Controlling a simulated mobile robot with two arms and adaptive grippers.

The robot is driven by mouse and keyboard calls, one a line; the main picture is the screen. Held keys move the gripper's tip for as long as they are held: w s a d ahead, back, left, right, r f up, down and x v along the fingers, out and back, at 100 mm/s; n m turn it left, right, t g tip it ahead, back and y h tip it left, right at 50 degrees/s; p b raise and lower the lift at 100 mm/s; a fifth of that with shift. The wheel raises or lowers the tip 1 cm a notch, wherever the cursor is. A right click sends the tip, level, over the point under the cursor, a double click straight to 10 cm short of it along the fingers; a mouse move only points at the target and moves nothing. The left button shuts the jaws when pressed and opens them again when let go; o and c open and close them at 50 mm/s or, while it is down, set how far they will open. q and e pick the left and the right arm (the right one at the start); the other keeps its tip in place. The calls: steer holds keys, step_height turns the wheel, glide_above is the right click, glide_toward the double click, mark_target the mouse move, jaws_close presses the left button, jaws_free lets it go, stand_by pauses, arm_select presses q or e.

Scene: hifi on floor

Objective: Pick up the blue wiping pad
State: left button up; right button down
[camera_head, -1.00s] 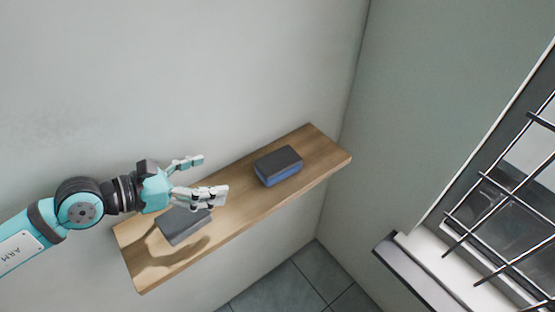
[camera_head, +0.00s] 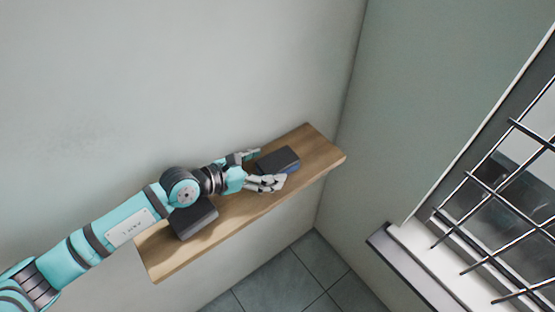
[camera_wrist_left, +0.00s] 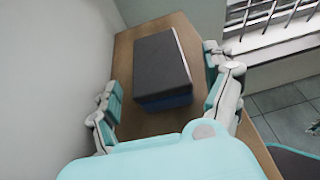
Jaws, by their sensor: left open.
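The blue wiping pad (camera_head: 279,159) lies on the wooden shelf toward its far right end. Its top is dark grey and its side is blue; it also shows in the left wrist view (camera_wrist_left: 162,68). My left gripper (camera_head: 262,168) is open at the near end of the pad, with one finger on each side. In the left wrist view the open fingers (camera_wrist_left: 164,92) flank the pad, with gaps visible on both sides. Part of the pad's blue side is hidden by a finger in the head view. My right gripper is not in view.
A dark grey block (camera_head: 194,220) lies on the wooden shelf (camera_head: 165,262), partly under my left arm. The shelf runs along a pale wall, close to the corner. A barred window with a sill (camera_head: 420,262) is at the right. Grey floor tiles show below.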

mark_target(284, 160)
arm_select(q)
steer(key=shift+x, duration=1.45)
steer(key=shift+r, duration=0.15)
steer(key=c, duration=1.2)
